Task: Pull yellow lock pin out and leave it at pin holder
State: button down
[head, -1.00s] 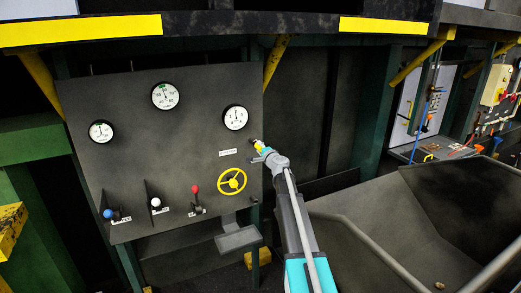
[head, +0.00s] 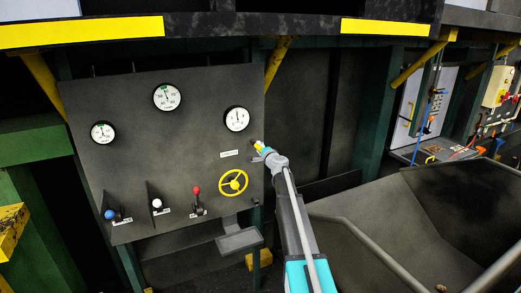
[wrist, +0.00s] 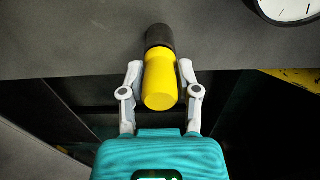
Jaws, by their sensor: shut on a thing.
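The yellow lock pin (wrist: 160,82) shows large in the wrist view, its far end in a dark round socket (wrist: 159,36) on the grey panel. My gripper (wrist: 160,75) has one finger on each side of the pin and is shut on it. In the head view my gripper (head: 260,149) is at the right edge of the panel, and only a small yellow bit of the pin (head: 257,143) shows there. I cannot make out a pin holder; a small shelf (head: 239,241) hangs below the panel's lower right.
The panel (head: 140,140) carries several gauges, a yellow handwheel (head: 233,182) left of and below my gripper, and levers with red (head: 196,190), white (head: 156,203) and blue (head: 109,214) knobs. A large grey bin (head: 400,225) stands to the right of my arm.

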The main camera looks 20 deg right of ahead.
jog(key=shift+w, duration=0.2)
jog(key=shift+c, duration=1.2)
grip_release()
jog(key=shift+o, duration=1.2)
jog(key=shift+s, duration=0.15)
jog(key=s, duration=0.6)
jog(key=shift+s+d, duration=0.15)
jog(key=shift+s, duration=0.2)
